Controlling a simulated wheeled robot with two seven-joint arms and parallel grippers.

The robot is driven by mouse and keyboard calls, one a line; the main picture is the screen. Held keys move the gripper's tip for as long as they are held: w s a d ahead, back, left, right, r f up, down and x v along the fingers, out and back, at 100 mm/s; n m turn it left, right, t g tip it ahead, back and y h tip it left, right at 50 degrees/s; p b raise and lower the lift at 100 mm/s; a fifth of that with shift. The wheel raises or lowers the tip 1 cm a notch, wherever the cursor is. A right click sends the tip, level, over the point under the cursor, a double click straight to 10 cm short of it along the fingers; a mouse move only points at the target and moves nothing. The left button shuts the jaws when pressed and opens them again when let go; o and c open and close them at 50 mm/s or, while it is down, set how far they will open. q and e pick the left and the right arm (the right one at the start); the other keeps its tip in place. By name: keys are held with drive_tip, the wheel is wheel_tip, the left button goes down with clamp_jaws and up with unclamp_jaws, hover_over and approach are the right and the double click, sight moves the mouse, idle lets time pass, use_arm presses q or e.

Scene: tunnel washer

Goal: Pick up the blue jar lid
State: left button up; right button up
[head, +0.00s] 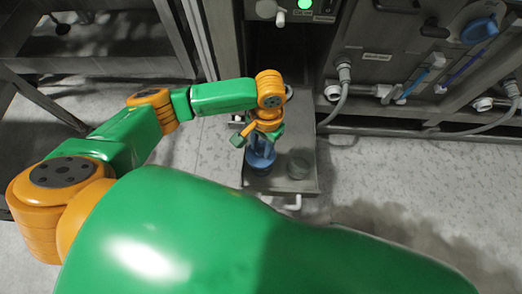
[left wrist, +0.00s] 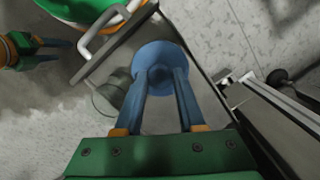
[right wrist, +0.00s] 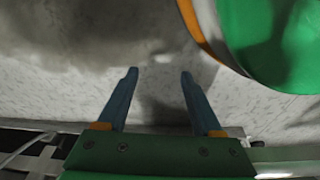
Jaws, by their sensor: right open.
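The blue jar lid (left wrist: 160,55) is round with a raised knob. In the left wrist view it lies between and beyond my left fingertips, with the knob between them. In the head view the blue lid (head: 261,154) shows just under my left gripper (head: 252,137). My left gripper (left wrist: 160,78) is partly closed, and its fingertips appear to be against the knob. The fingers hide part of the lid, and I cannot tell whether it rests on something. My right gripper (right wrist: 160,75) is open and empty, above bare floor.
A grey round container (head: 300,164) stands beside the lid on a small grey platform (head: 290,184) with a pale handle (left wrist: 96,32). Behind is a machine panel (head: 385,65) with hoses and valves. A metal frame (head: 110,68) stands at left. Floor at right is clear.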

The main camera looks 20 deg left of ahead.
use_arm(q)
clamp_jaws()
